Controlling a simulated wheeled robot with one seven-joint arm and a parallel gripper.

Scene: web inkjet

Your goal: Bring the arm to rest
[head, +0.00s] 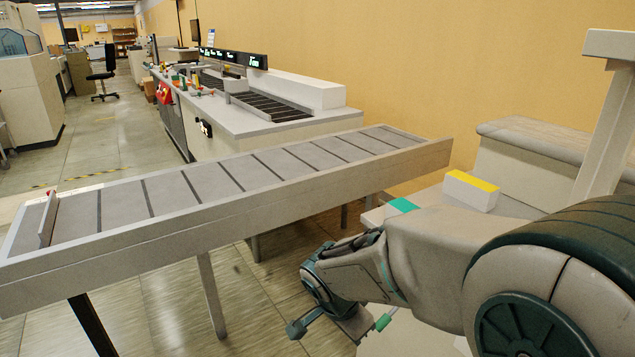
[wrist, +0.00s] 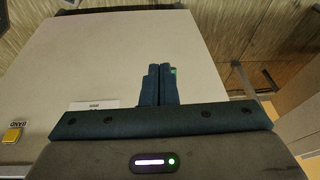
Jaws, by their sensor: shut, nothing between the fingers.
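My gripper (wrist: 160,69) shows in the wrist view with its two dark fingers side by side and touching, and nothing between them. Below the fingers is a pale, flat panel (wrist: 100,60). In the head view my arm (head: 430,255) is bent low at the right, its wrist beside the near side of the grey conveyor (head: 220,215). The fingertips are hard to make out in that view. I see no contact between the arm and the conveyor.
A white box with a yellow top (head: 470,190) stands behind my arm. A long machine bench (head: 270,125) lies beyond the conveyor. Open tiled floor (head: 100,150) lies at the left, with an office chair (head: 103,75) farther back.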

